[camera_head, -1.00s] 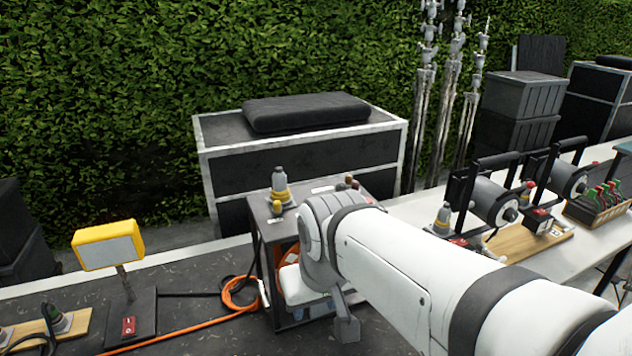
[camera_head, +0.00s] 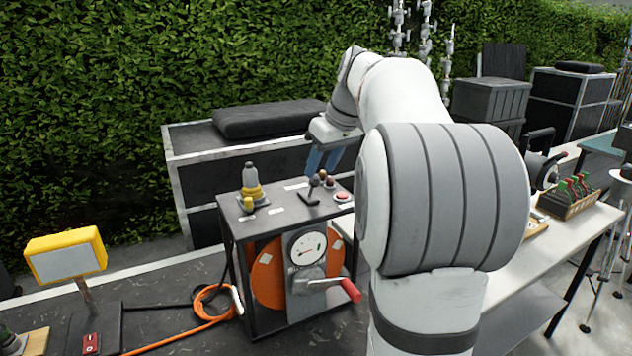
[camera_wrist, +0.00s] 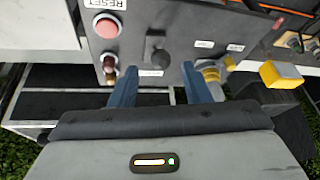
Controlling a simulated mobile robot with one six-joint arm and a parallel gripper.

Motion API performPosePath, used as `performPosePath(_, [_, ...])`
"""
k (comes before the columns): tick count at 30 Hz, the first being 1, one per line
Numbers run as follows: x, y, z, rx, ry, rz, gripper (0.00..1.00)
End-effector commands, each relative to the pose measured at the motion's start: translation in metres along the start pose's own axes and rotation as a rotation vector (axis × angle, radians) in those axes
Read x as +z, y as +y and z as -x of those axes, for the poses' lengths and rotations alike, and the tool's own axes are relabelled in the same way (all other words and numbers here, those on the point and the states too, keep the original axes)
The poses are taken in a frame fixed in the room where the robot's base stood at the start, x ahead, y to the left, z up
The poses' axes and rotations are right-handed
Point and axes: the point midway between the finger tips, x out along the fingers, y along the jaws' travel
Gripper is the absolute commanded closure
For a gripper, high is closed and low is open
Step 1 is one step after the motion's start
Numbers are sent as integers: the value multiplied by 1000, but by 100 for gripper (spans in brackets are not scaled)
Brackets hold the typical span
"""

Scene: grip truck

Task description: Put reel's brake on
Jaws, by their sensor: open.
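The reel (camera_head: 268,275) is an orange drum inside a dark box frame, with a round gauge (camera_head: 308,247) and a red-handled crank (camera_head: 348,290) on its front. On its top panel (camera_head: 285,222) stands a black-knobbed lever (camera_head: 312,190); it also shows in the wrist view (camera_wrist: 157,52). My gripper (camera_head: 322,168) is open and empty above the panel. In the wrist view my blue fingers (camera_wrist: 160,70) are spread, with the lever's knob between their lines but beyond the tips, not gripped. The small panel labels are mostly unreadable.
On the panel are a red button (camera_wrist: 107,25) labelled RESET, small brown-topped knobs (camera_head: 326,177) and a grey-yellow fitting (camera_head: 251,185). A yellow lamp (camera_head: 66,255) stands left. A black case (camera_head: 190,145) stands behind. A white table (camera_head: 540,260) is to the right.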

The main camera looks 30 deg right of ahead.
Motion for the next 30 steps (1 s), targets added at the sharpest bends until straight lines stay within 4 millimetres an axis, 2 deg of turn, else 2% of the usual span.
performPosePath(3, [0,-1,-22,-3,-3,0,57])
performPosePath(9, [0,-1,-46,-1,-1,0,57])
performPosePath(20, [0,-1,-53,0,-1,0,57])
performPosePath(30, [-1,-2,-53,0,-1,1,84])
